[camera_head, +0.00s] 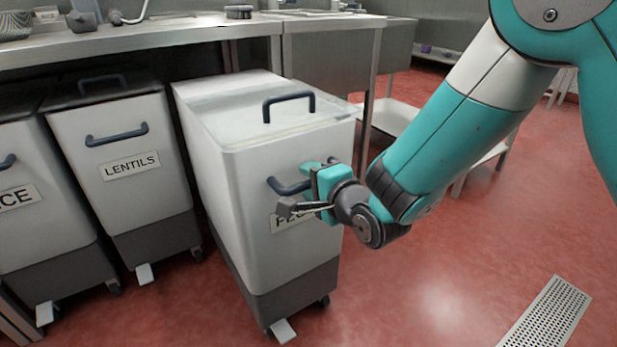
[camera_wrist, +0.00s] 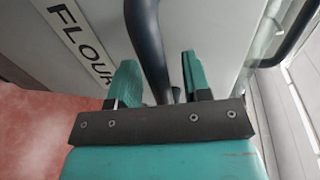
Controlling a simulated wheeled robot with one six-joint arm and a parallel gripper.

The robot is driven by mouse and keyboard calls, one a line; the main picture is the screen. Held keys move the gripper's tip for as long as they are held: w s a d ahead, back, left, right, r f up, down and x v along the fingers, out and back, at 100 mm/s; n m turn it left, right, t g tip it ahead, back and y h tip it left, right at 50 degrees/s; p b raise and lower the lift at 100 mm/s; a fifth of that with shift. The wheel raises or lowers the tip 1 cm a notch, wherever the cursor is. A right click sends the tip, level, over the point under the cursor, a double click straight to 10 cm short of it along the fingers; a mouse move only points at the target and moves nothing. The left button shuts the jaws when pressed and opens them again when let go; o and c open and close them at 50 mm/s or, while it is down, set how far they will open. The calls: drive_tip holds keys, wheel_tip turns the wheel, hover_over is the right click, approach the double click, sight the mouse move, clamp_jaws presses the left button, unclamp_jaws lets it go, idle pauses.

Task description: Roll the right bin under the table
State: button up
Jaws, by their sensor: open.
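The right bin (camera_head: 240,190) is white with a clear lid and a dark grey wheeled base, and it stands out in front of the steel table (camera_head: 150,38), its rear end at the table's edge. The wrist view shows its FLOUR label (camera_wrist: 80,38). My gripper (camera_head: 310,180) is at the front of this bin, by its dark blue front handle (camera_head: 285,187). In the wrist view the handle (camera_wrist: 150,50) runs between the two open teal fingers (camera_wrist: 158,85). I cannot tell whether the fingers touch it. In the head view my gripper partly hides the label and handle.
The LENTILS bin (camera_head: 118,165) stands under the table to the left, with another bin (camera_head: 35,210) beside it. A table leg (camera_head: 367,120) and a low white shelf (camera_head: 395,120) are at the right. Red floor (camera_head: 450,270) is clear in front, with a drain grate (camera_head: 548,318).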

drive_tip(key=shift+w+a+f, duration=0.15)
drive_tip(key=shift+w+a, duration=0.25)
drive_tip(key=shift+w, duration=0.15)
clamp_jaws()
